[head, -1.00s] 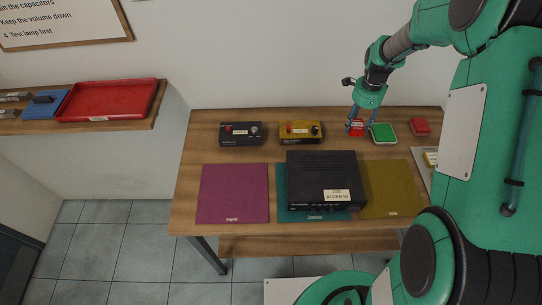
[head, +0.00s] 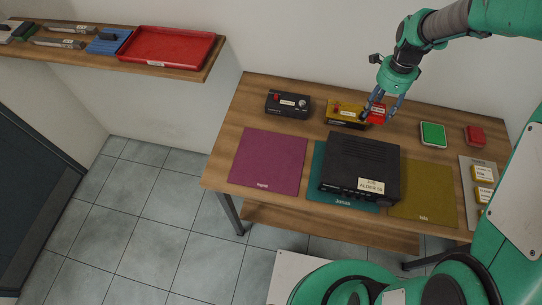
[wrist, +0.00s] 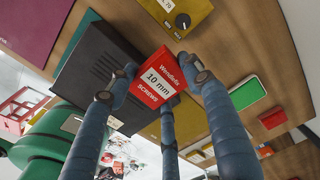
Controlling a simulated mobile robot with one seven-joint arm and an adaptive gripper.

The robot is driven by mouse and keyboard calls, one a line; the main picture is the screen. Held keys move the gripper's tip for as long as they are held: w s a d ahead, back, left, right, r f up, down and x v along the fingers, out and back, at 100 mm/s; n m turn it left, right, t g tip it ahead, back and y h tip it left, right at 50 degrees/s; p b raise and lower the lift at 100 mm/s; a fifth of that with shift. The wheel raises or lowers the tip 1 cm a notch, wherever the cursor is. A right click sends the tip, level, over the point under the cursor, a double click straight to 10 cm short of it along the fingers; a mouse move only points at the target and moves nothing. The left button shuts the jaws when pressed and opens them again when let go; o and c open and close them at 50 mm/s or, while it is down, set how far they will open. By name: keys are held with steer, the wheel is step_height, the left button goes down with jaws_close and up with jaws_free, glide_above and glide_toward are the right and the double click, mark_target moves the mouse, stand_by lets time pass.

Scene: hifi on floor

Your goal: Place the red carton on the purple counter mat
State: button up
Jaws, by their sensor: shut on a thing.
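The red carton (head: 377,113) is held in my gripper (head: 378,103), above the back of the table beside the yellow device. In the wrist view the carton (wrist: 158,80) shows a white label reading "Wendelin 10 mm SCREWS", with the blue fingers of my gripper (wrist: 150,88) closed around it. The purple mat (head: 268,162) lies flat and bare at the table's front left, left of the carton. A corner of the purple mat (wrist: 30,25) also shows at the upper left of the wrist view.
A black hi-fi unit (head: 360,165) sits on the teal mat (head: 317,185), between the purple mat and the olive mat (head: 425,192). A black device (head: 288,104) and a yellow device (head: 345,113) stand behind. A green-topped box (head: 432,135) and a red box (head: 474,135) are at right.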

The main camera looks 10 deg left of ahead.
steer(key=s+a, duration=2.4)
steer(key=a, duration=0.2)
steer(key=shift+n, duration=0.3)
steer(key=f, duration=0.9)
steer(key=shift+s+f+p, duration=0.25)
steer(key=shift+f+p, duration=0.1)
steer(key=shift+w+a, duration=0.1)
glide_above(267, 146)
steer(key=shift+f, duration=0.75)
steer(key=shift+f, duration=1.8)
steer(key=shift+f, duration=0.1)
